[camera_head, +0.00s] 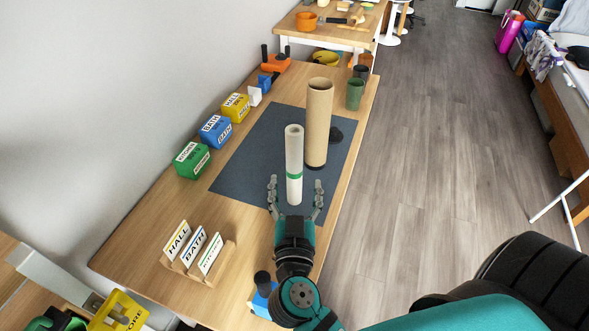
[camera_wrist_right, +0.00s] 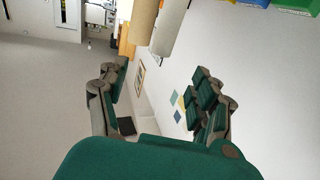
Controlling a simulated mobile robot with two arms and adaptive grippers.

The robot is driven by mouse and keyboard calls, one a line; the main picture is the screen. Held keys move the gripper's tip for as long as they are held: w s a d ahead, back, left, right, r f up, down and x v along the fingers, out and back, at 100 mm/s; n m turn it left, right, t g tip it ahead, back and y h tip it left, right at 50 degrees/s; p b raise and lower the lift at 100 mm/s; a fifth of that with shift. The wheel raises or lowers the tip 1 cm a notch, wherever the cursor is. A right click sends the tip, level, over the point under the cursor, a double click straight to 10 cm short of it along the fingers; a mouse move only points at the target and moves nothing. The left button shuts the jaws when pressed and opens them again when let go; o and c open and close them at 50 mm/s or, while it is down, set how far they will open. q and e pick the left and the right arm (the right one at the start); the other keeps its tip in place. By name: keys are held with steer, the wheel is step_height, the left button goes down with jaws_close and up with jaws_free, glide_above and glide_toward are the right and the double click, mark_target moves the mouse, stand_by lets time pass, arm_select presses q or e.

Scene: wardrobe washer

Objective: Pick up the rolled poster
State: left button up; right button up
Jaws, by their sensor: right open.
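The rolled poster (camera_head: 293,150) is a white upright cylinder with a green band, standing on the dark mat (camera_head: 245,172). My right gripper (camera_head: 296,184) is open, with its fingers pointing toward the poster's lower part, one on each side in the head view. Contact cannot be made out. In the right wrist view, a pale cylinder, likely the poster (camera_wrist_right: 169,28), shows at the top beyond the open fingers (camera_wrist_right: 160,72). My left gripper is not in view.
A brown cardboard tube (camera_head: 318,125) stands close behind and right of the poster. A green cup (camera_head: 355,95) is farther back. Labelled green, blue and yellow boxes (camera_head: 191,160) line the wall side. A card rack (camera_head: 200,262) stands at the front left.

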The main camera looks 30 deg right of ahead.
steer(key=p, duration=0.3)
glide_toward(294, 142)
steer(key=w+d, duration=0.1)
steer(key=p+x, duration=0.1)
steer(key=x, duration=0.3)
steer(key=shift+w+d+r+p, duration=0.15)
steer(key=shift+w+d+p, duration=0.05)
steer(key=shift+d+p, duration=0.15)
steer(key=shift+w+d, duration=0.2)
steer(key=shift+w, duration=0.15)
steer(key=shift+w+d+r+p, duration=0.1)
steer(key=shift+w+p, duration=0.25)
steer(key=shift+p, duration=0.15)
steer(key=p+x, duration=0.2)
steer(key=x, duration=0.1)
steer(key=shift+w, duration=0.35)
steer(key=shift+w+d, duration=0.15)
steer(key=shift+w, duration=0.3)
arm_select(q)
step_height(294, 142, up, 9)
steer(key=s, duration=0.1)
arm_select(e)
steer(key=c, duration=0.4)
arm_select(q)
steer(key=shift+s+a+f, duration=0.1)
arm_select(e)
jaws_close()
